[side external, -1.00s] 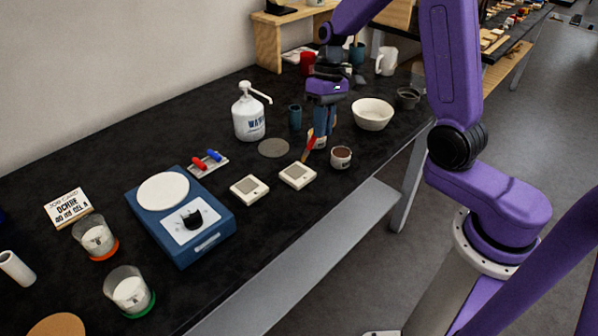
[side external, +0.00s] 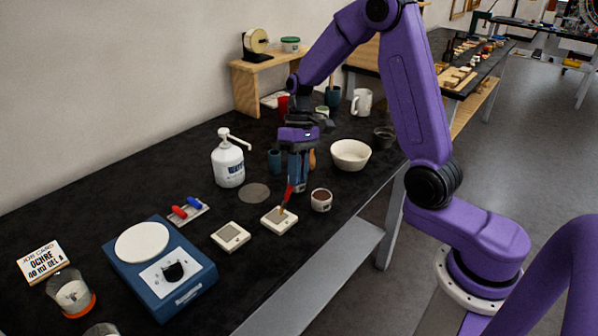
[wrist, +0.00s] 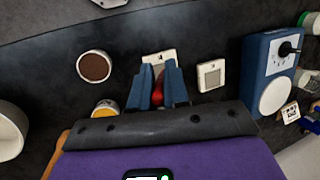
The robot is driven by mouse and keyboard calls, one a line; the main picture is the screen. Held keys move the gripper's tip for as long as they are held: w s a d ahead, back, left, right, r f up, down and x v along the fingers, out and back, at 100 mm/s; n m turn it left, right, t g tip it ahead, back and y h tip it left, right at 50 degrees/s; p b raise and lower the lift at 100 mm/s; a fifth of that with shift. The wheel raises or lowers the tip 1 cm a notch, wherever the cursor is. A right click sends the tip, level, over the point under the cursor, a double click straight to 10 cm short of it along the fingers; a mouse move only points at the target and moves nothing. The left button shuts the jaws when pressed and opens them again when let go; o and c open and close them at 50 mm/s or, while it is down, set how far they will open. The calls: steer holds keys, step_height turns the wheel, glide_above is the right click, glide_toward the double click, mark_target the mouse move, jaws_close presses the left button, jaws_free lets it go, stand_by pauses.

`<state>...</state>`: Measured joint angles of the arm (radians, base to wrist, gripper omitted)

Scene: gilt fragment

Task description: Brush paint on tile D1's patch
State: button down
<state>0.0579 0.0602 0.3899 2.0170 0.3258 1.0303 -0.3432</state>
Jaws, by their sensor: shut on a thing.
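My gripper (side external: 292,180) is shut on a brush (side external: 288,194) with a red handle, held tilted with its tip low. In the side view the tip overlaps the patch of the right-hand pale square tile (side external: 272,226); I cannot tell for sure whether it touches. This tile also shows beyond the fingers in the wrist view (wrist: 158,53), partly hidden. A second pale tile (side external: 231,236) with a grey patch lies to its left. The tile labels are too small to read. A small pot of brown paint (side external: 321,200) stands just right of the nearer tile.
A white bowl (side external: 350,155) and dark cup (side external: 383,137) are to the right. The table edge is close in front.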

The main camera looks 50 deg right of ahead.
steer(key=shift+f, duration=0.9)
stand_by(0.4)
steer(key=shift+r, duration=0.1)
stand_by(4.4)
steer(key=shift+r, duration=3.05)
